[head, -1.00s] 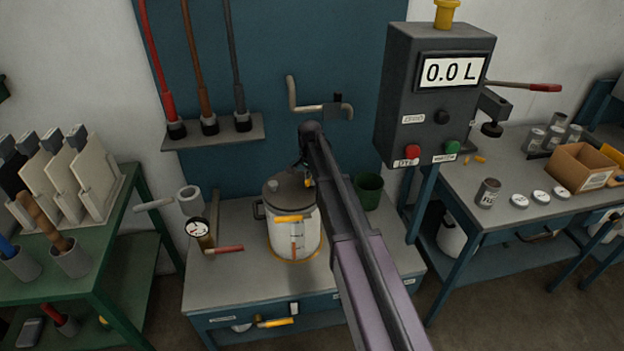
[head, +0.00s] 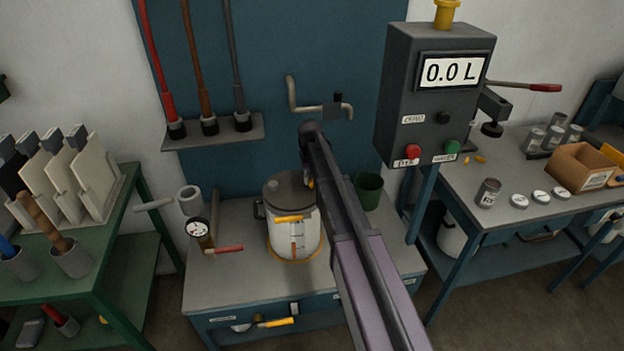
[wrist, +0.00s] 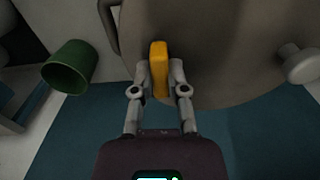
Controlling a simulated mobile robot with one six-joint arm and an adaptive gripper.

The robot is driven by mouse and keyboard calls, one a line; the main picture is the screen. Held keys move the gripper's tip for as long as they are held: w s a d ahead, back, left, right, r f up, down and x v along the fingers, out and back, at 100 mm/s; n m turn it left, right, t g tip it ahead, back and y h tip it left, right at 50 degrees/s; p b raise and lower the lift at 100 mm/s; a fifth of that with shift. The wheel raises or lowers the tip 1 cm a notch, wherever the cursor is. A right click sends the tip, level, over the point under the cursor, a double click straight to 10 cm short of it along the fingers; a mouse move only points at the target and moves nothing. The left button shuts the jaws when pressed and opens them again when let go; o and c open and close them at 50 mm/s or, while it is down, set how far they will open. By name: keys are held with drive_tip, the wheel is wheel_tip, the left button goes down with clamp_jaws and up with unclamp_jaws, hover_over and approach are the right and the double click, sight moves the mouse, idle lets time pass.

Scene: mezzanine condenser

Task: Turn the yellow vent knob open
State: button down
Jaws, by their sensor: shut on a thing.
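The yellow vent knob (wrist: 159,68) is an upright yellow bar on the grey lid of the pot in the wrist view. My gripper (wrist: 159,80) is shut on it, one finger on each side. In the head view only a small yellow patch of the knob (head: 310,184) shows beside my arm, at the right edge of the lid (head: 288,190). The white pot (head: 308,238) stands on the grey bench. My arm hides part of the lid's right side, and the fingers are hard to make out there.
A green cup (head: 369,190) stands right of the pot. A gauge with a red lever (head: 228,249) is on the left. A grey box (head: 430,100) with a 0.0 L display hangs to the right. A round pale knob (wrist: 300,65) is also on the lid.

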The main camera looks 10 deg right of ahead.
drive_tip(key=shift+s+n, duration=0.1)
drive_tip(key=shift+n, duration=0.2)
drive_tip(key=c, duration=0.6)
unclamp_jaws()
drive_tip(key=shift+c, duration=0.2)
drive_tip(key=s+r+p, duration=0.2)
drive_tip(key=s, duration=2.7)
drive_tip(key=shift+d, duration=0.3)
